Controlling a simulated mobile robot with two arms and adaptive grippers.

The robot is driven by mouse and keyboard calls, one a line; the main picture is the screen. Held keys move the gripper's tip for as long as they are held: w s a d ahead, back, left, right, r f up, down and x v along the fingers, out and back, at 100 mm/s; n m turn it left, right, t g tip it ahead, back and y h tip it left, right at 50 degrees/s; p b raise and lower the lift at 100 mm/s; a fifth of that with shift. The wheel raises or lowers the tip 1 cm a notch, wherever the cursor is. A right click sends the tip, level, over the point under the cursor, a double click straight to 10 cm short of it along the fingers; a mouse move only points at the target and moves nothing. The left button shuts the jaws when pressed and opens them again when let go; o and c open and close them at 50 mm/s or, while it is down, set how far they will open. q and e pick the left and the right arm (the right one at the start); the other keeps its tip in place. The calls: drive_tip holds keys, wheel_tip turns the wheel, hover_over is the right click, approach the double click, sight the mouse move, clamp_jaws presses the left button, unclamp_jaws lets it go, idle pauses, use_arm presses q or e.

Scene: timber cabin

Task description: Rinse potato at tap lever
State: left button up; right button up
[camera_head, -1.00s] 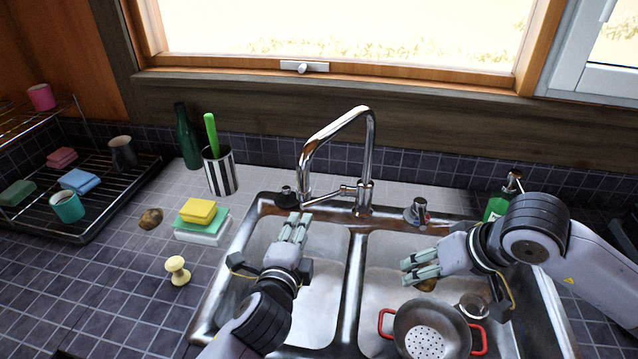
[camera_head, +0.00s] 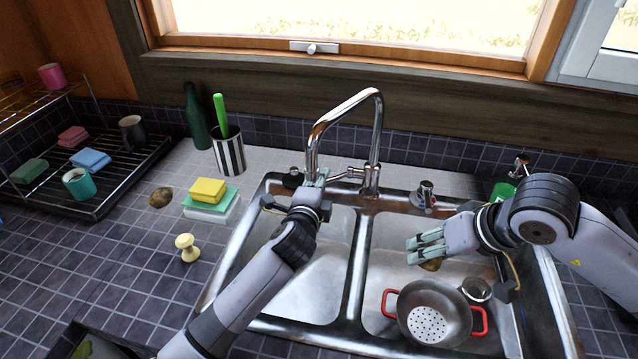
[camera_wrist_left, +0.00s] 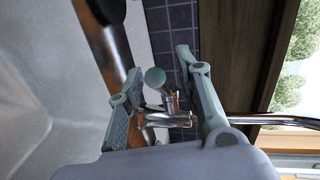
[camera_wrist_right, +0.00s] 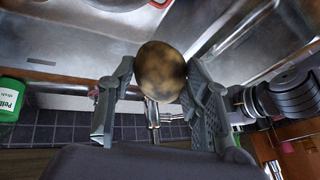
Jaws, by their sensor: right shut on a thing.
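The potato (camera_head: 430,265) is brown and mottled, held by my right gripper (camera_head: 425,243) over the right sink basin. The right wrist view shows the potato (camera_wrist_right: 160,72) between both fingers. The chrome tap (camera_head: 370,140) stands behind the divider, its spout arching left. Its lever (camera_head: 347,174) points left from the tap's base. My left gripper (camera_head: 318,180) is at the lever's left end, below the spout. In the left wrist view its fingers are apart, with a round-ended lever (camera_wrist_left: 155,76) showing between them. I cannot tell whether they touch it.
A colander with red handles (camera_head: 475,318) and a small metal cup (camera_head: 476,289) are in the right basin. The left basin (camera_head: 312,290) looks empty. Another potato (camera_head: 160,197), sponges (camera_head: 208,190) and a striped cup (camera_head: 228,152) stand on the left counter. A dish rack (camera_head: 120,185) is further left.

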use_arm(q)
drive_tip(key=shift+c, duration=0.4)
clamp_jaws()
idle(0.5)
